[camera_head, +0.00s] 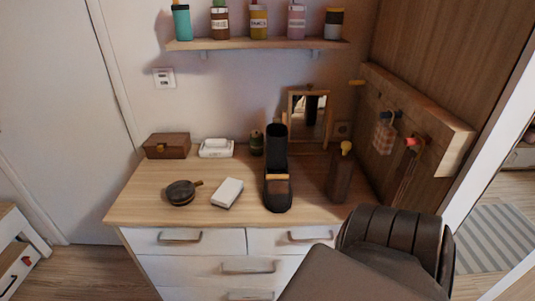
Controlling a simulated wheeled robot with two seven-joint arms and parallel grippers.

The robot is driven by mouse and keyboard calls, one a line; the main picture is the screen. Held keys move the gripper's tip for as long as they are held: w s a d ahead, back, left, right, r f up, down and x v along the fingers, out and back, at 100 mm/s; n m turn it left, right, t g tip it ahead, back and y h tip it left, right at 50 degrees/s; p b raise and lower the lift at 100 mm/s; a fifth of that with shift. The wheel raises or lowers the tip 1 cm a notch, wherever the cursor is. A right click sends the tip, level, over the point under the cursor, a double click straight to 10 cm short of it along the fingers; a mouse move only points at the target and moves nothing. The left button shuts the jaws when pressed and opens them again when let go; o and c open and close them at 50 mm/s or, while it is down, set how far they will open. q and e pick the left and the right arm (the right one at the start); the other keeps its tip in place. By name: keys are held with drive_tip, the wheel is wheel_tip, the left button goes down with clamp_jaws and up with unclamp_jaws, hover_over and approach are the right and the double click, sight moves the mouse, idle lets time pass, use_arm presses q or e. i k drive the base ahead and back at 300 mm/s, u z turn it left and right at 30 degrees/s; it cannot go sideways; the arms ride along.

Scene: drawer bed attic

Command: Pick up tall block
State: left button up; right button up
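A tall dark brown block (340,180) stands upright near the right end of the wooden dresser top (150,205). A small yellow round knob shows at its top. A black upright object (277,155) with an orange-brown band low on its front stands to its left; I cannot tell exactly what it is. Neither of my grippers shows in the head view.
A brown box (167,145), white dish (216,148), dark round pot (181,192), white block (227,193), dark can (256,142) and framed mirror (308,115) share the top. A dark ribbed seat-like shape (395,237) fills the lower right foreground.

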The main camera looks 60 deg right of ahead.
sight(342, 166)
drive_tip(key=z, duration=2.35)
drive_tip(key=k, duration=1.35)
drive_tip(key=z, duration=0.6)
drive_tip(key=i, duration=0.6)
drive_tip(key=z, duration=0.75)
drive_tip(key=i, duration=1.55)
drive_tip(key=u, duration=0.8)
